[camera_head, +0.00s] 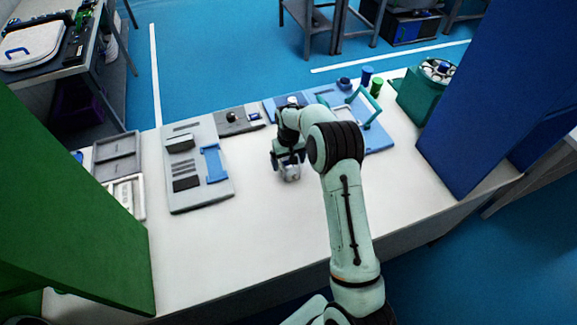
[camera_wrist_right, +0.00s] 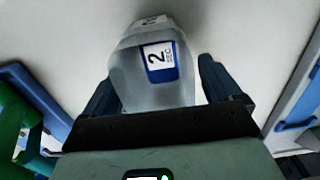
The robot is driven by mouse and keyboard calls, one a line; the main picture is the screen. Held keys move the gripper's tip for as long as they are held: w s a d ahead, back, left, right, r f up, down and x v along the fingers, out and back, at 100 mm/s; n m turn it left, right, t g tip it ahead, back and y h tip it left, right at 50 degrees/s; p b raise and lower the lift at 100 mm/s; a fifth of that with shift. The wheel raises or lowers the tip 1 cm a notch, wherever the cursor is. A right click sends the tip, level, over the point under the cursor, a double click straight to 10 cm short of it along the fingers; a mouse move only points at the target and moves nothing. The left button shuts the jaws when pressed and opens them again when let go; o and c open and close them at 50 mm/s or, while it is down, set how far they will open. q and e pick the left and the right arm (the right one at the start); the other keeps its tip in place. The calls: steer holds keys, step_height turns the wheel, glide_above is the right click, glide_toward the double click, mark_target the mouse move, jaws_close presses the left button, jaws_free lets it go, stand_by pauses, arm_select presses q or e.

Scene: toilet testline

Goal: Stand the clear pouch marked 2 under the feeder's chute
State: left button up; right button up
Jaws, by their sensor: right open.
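The clear pouch marked 2 (camera_wrist_right: 152,75) is between the two fingers of my right gripper (camera_wrist_right: 155,90) in the right wrist view, its blue-and-white label facing the camera. A gap shows between the pouch and the right-hand finger. In the head view the pouch (camera_head: 291,174) is on or just above the white table, partly hidden by my right gripper (camera_head: 287,161). The right gripper is open around the pouch. I cannot tell for certain which fixture is the feeder, and no chute is clear. My left gripper is out of view.
A grey panel (camera_head: 181,203) with a blue bracket lies left of the pouch, with grey trays (camera_head: 117,146) beyond. A blue board (camera_head: 378,141) with a teal frame is behind my right arm. A green container (camera_head: 412,103) stands at the back right. The front table is clear.

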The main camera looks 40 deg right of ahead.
steer(key=c, duration=1.1)
steer(key=shift+r, duration=0.1)
step_height(320, 180, up, 10)
steer(key=shift+f, duration=0.1)
steer(key=s+a+f+n, duration=0.1)
steer(key=a+f+n, duration=0.15)
steer(key=a, duration=1.75)
steer(key=shift+n, duration=0.55)
steer(key=s+f, duration=0.2)
steer(key=s+a+f, duration=0.1)
steer(key=s+f, duration=0.1)
steer(key=shift+s+a+f, duration=0.15)
steer(key=shift+s+f, duration=0.1)
steer(key=shift+s, duration=0.05)
